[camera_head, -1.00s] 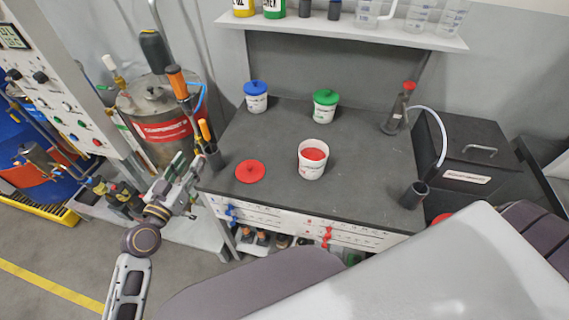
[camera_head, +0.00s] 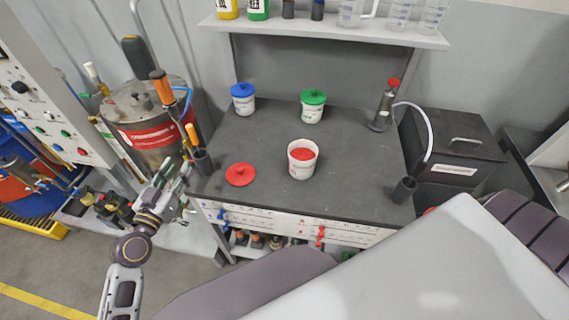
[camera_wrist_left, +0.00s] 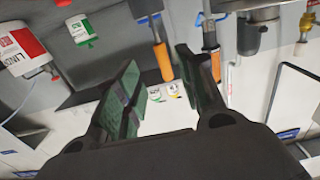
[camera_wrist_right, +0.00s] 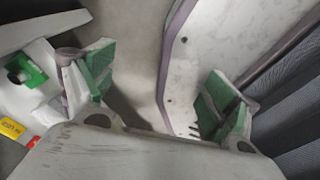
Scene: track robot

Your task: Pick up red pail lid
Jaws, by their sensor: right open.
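The red pail lid (camera_head: 240,174) lies flat on the dark worktop near its front left edge. The white pail with red contents (camera_head: 302,160) stands uncovered to its right. My left gripper (camera_head: 166,182) is left of the lid, near the bench's left edge and apart from the lid. In the left wrist view it (camera_wrist_left: 160,85) is open, with nothing between its fingers. My right gripper is hidden in the head view; in the right wrist view it (camera_wrist_right: 155,95) is open and empty, with light-coloured surfaces of my body seemingly beyond it.
A blue-lidded pail (camera_head: 242,100) and a green-lidded pail (camera_head: 312,106) stand at the back. A dark box (camera_head: 455,150) is at the right.

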